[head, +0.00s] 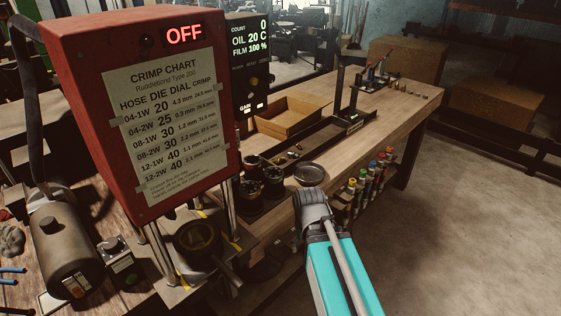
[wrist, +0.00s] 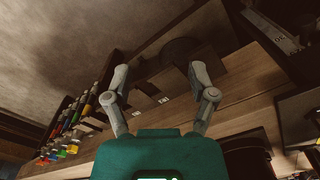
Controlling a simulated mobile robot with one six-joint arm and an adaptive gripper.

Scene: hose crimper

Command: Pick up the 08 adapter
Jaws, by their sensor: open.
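I cannot pick out the 08 adapter for certain in either view. Small brass-coloured fittings (head: 290,154) lie at the near end of the long dark tray, too small to read any size. The dish shows as a dark round shape (wrist: 185,52) near the right finger.
A red crimper box (head: 135,100) stands at the left. Black cylindrical dies (head: 272,181) stand beside the dish. An open cardboard box (head: 287,117) and the dark tray (head: 325,132) sit behind. Coloured bottles (head: 368,180) line the bench front. Small parts (head: 405,88) stand at the far end.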

